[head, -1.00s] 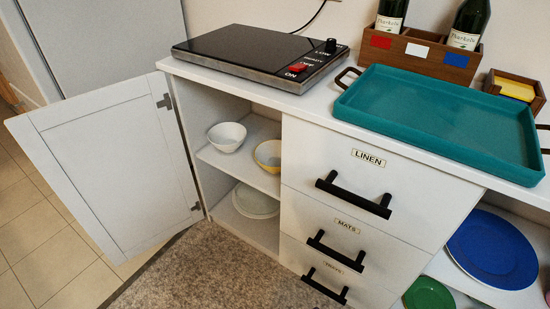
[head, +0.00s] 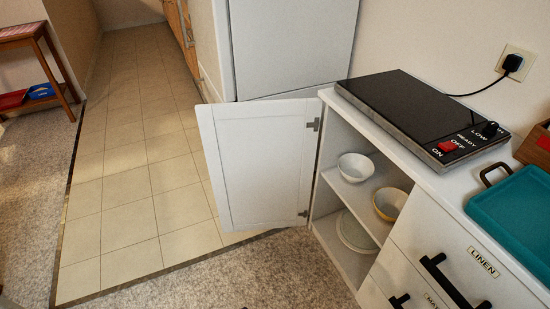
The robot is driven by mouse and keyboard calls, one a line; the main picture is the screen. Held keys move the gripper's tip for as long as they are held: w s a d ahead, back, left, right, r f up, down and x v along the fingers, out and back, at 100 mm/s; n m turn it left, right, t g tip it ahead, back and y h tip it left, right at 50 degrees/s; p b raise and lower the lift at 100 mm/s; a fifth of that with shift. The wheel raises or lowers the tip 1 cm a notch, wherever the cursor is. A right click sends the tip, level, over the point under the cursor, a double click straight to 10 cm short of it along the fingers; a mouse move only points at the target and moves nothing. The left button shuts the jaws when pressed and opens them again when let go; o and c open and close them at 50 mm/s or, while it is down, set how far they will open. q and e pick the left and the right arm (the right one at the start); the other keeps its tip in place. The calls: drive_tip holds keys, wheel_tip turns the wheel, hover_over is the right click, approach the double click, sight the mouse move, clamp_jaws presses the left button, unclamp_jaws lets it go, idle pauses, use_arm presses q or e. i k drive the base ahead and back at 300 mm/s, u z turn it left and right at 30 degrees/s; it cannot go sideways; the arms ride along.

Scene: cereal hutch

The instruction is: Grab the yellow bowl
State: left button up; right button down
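The yellow bowl (head: 389,204) sits on the upper shelf (head: 366,196) of the open cabinet, at its right side next to the drawers. Its outside is yellow and its inside is pale. A white bowl (head: 355,167) stands to its left on the same shelf, apart from it. Neither of my grippers shows in the head view.
The cabinet door (head: 262,163) stands open to the left. Pale plates (head: 355,233) lie on the lower shelf. A black hotplate (head: 424,114) and a teal tray (head: 517,212) are on the counter. Black drawer handles (head: 447,279) stick out. The carpet (head: 260,276) in front is clear.

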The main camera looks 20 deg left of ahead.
sight(388, 202)
drive_tip(key=k, duration=0.5)
drive_tip(key=u, duration=1.55)
drive_tip(key=i, duration=4.25)
drive_tip(key=z, duration=4.05)
